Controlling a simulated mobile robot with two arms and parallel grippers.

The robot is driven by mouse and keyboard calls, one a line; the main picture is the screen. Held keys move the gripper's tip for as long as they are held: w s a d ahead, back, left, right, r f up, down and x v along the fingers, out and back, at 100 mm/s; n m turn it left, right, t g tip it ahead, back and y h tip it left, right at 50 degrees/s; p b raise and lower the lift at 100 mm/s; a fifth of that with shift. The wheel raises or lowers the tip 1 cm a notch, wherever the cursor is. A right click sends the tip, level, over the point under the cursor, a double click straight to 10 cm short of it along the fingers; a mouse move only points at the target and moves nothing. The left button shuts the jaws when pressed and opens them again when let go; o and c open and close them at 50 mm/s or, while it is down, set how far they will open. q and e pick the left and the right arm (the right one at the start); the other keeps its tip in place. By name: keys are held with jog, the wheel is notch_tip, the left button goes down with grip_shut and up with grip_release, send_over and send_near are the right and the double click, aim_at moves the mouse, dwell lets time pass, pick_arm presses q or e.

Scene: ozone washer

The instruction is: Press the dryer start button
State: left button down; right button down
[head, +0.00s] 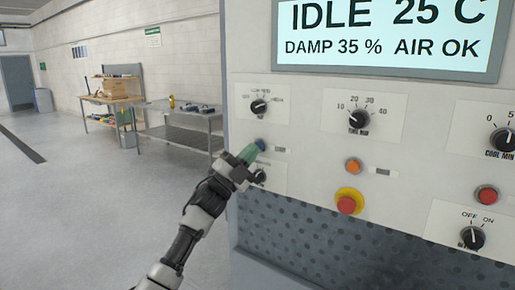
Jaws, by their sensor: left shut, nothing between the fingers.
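The control panel (310,180) has a blue button (261,144) at left, an orange button (353,166) in the middle and a red button (487,194) at right. Small labels beside them are too small to read, so I cannot tell which is the dryer start button. My left gripper (249,153) is shut and empty, with its green fingertips at the blue button's lower left and partly covering it. I cannot tell whether they touch. The display (390,30) reads IDLE 25 C, DAMP 35 %, AIR OK. My right gripper is not in view.
A red emergency-style button on a yellow ring (348,203) sits below the orange one. Several black knobs surround the buttons, including one (260,177) close under my gripper. A metal table (180,137) and a workbench (112,99) stand behind left; the floor at left is clear.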

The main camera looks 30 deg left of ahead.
pick_arm(q)
jog(key=shift+w, duration=0.65)
dwell(0.7)
jog(key=shift+s+y, duration=0.1)
jog(key=shift+y, duration=0.2)
jog(key=shift+s, duration=0.8)
jog(key=s, duration=0.5)
jog(key=shift+a, duration=0.2)
dwell(0.6)
